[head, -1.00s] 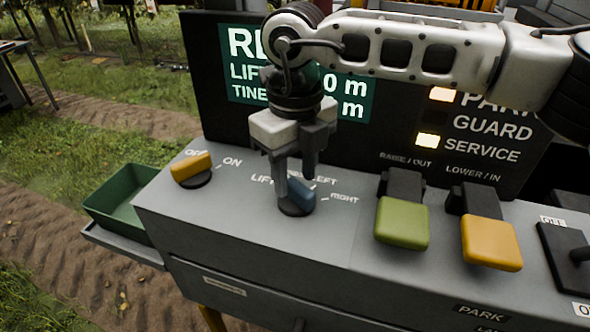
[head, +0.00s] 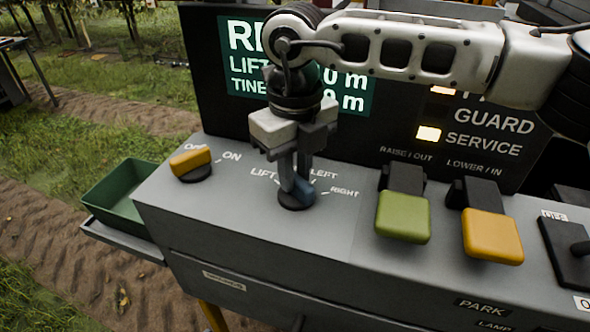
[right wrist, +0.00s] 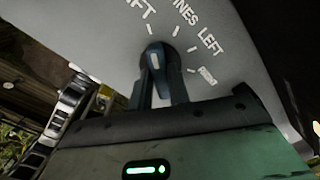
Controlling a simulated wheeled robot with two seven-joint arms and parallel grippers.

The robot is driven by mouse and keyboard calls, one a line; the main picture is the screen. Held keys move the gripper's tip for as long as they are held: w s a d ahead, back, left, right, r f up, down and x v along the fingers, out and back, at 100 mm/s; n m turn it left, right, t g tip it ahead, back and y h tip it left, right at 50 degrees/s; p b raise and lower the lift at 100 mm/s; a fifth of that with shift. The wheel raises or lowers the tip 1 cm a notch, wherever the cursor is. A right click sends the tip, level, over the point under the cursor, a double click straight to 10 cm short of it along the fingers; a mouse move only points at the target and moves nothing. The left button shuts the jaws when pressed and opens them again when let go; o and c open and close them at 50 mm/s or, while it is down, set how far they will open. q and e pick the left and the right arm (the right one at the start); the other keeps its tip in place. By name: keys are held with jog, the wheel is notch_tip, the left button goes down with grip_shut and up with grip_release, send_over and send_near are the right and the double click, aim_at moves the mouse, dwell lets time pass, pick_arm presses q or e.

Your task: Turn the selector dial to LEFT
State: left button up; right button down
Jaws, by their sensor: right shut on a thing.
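The selector dial (head: 304,190) is a blue knob on a dark round base on the grey console top. It also shows in the right wrist view (right wrist: 155,60), where the white line on its top points up, close to the tick by LIFT. Labels LIFT, TINES, LEFT and RIGHT fan around it; the TINES label is hidden by my gripper in the head view. My right gripper (head: 295,188) reaches down from above and is shut on the dial, one finger on each side. The fingers hide part of the knob. My left gripper is not in view.
An orange OFF/ON knob (head: 190,162) sits left of the dial. A green lever (head: 403,217) and a yellow lever (head: 491,237) stand to the right. A dark display panel (head: 215,60) rises behind, with the SERVICE lamp lit. A green tray (head: 118,200) hangs at the left.

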jog(key=m+b, duration=0.3)
jog(key=shift+f, duration=0.2)
jog(key=m+b, duration=0.2)
jog(key=shift+m, duration=0.3)
jog(key=m+b, duration=0.2)
jog(key=m, duration=0.1)
jog(key=shift+d+m+b, duration=0.1)
jog(key=shift+m+b, duration=0.2)
jog(key=shift+b, duration=0.1)
jog(key=m+b, duration=0.2)
jog(key=m, duration=0.1)
jog(key=shift+r, duration=0.15)
jog(key=shift+m+b, duration=0.55)
jog(key=shift+m, duration=0.75)
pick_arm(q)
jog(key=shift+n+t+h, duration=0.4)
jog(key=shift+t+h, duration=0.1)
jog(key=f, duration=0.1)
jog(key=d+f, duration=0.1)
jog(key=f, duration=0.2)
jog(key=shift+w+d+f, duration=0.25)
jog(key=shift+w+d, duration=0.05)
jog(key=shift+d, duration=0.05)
pick_arm(e)
jog(key=shift+d+r, duration=0.1)
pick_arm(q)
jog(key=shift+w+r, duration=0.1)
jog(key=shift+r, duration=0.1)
pick_arm(e)
jog(key=shift+m, duration=0.3)
